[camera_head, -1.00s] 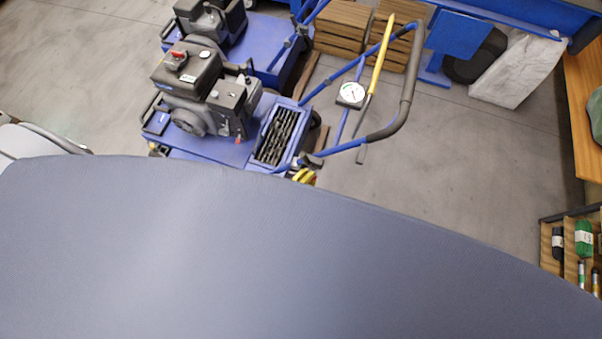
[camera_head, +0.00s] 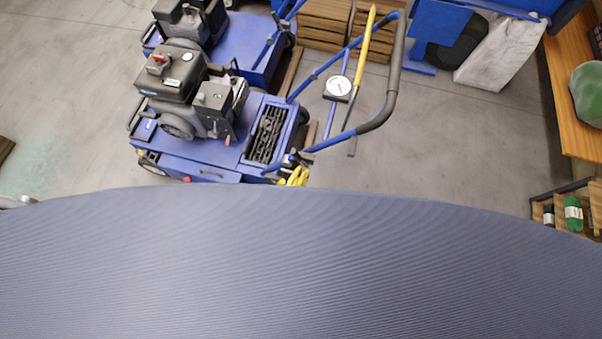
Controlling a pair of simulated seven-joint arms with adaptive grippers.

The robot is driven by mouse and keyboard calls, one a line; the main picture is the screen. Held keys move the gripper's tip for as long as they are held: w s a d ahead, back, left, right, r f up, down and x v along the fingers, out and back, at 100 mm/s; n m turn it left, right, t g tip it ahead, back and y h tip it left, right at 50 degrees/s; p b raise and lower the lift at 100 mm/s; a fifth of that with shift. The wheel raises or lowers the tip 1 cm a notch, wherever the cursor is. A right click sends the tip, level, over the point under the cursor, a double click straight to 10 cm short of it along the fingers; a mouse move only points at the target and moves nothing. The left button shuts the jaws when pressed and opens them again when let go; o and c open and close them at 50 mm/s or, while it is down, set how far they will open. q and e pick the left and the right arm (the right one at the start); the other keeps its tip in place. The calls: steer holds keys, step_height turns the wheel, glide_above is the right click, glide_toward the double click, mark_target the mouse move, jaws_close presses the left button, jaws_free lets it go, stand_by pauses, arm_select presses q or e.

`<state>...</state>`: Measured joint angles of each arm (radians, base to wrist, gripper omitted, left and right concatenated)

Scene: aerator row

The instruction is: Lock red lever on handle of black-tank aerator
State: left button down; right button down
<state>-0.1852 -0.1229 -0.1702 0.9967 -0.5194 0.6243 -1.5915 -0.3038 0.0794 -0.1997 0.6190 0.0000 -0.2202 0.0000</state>
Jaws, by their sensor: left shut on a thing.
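The black-tank aerator (camera_head: 205,155) stands left of centre, a blue machine with a dark engine and tank (camera_head: 172,74) with a red cap. I cannot make out a red lever on the handle; a small red-orange part (camera_head: 228,139) shows low on the engine.
A second blue aerator (camera_head: 232,55) stands just behind. Wooden stacks (camera_head: 325,22) and a pale wrapped block (camera_head: 500,50) are at the back. A wooden bench (camera_head: 575,85) and a small shelf (camera_head: 545,213) stand at right. Floor right of the handle is clear.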

arm_select(q)
steer(key=c, duration=1.3)
jaws_free()
steer(key=shift+v, duration=6.05)
steer(key=shift+f, duration=0.1)
